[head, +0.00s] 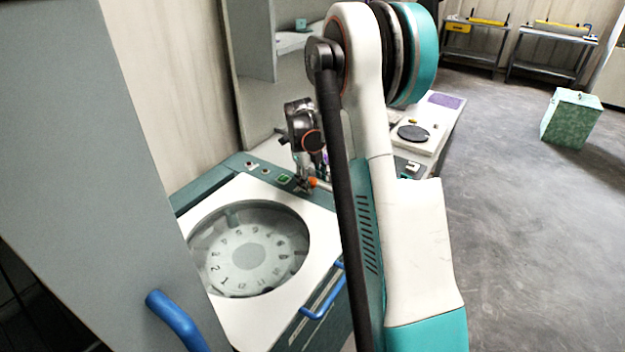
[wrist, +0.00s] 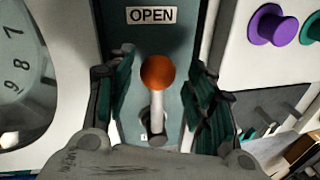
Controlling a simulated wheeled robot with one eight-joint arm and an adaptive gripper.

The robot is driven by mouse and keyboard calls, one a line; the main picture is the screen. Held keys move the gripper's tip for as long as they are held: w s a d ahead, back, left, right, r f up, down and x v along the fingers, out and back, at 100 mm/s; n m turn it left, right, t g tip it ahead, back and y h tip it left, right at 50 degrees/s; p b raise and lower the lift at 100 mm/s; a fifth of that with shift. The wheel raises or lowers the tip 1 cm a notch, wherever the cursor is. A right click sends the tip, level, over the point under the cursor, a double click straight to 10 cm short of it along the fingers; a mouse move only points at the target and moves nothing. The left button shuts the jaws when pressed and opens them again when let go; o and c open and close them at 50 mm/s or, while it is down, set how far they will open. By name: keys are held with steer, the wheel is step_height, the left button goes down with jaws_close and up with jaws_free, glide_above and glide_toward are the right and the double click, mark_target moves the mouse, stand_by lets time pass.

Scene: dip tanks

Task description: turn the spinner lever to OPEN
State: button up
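The spinner lever has an orange ball knob (wrist: 158,72) on a pale stem (wrist: 157,112), rising from a dark round socket in a green panel. The OPEN label (wrist: 151,15) is above the knob in the wrist view. My gripper (wrist: 160,88) is open, with one dark-green-padded finger on each side of the lever and gaps between pads and knob. In the head view, my gripper (head: 307,184) is at the back right of the spinner (head: 250,205), with the orange knob (head: 313,182) beside it. A label below the socket is mostly hidden.
The spinner's round window (head: 248,250) shows a numbered dial. A blue handle (head: 322,308) is on its front and another blue handle (head: 175,320) is nearer. Purple (wrist: 268,25) and green knobs are at the wrist view's right. A green box (head: 570,118) stands on open floor.

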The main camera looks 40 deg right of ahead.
steer(key=shift+r, duration=0.1)
step_height(320, 180, up, 12)
steer(key=a, duration=0.2)
steer(key=shift+a+f, duration=0.2)
steer(key=shift+s, duration=0.1)
stand_by(0.4)
steer(key=s+a+r+n+t, duration=0.1)
steer(key=s+a+r+n, duration=0.25)
steer(key=a+n, duration=0.35)
steer(key=s+a+r+n+t+y, duration=0.1)
steer(key=s+a+r+n+t, duration=0.2)
steer(key=a+n, duration=0.35)
steer(key=s+a+r+n, duration=0.3)
steer(key=s+a+n, duration=0.2)
steer(key=a+n, duration=0.15)
steer(key=s+a+f+n+t, duration=0.1)
steer(key=s+a+f+n, duration=0.1)
steer(key=s+a+n, duration=0.2)
steer(key=s+a+f+n+t+y, duration=0.1)
steer(key=s+a+f+n+t, duration=0.1)
steer(key=s+n, duration=0.8)
steer(key=shift+s+a+f+n, duration=0.3)
steer(key=shift+s+a, duration=0.15)
steer(key=shift+a, duration=0.45)
